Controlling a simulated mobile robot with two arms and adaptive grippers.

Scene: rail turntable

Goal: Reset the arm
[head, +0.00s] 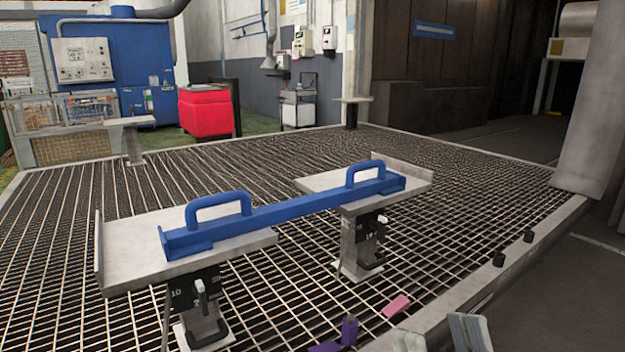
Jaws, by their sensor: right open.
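The task names no object. My right gripper (438,336) shows at the bottom edge, right of the middle, with its two grey fingertips apart and nothing seen between them. The rest of it is cut off by the frame. My left gripper is not seen. A blue bar (290,208) with two raised handles lies across two flat metal plates, the left plate (125,245) and the right plate (412,172). My right gripper is in front of the bar in the picture and apart from it.
The plates stand on posts with dark lever boxes on a metal grating (480,200). Pink (397,305) and purple (350,330) pieces show left of my right gripper. A red bin (206,110) and blue machine (115,65) stand behind. The grating's right part is mostly clear.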

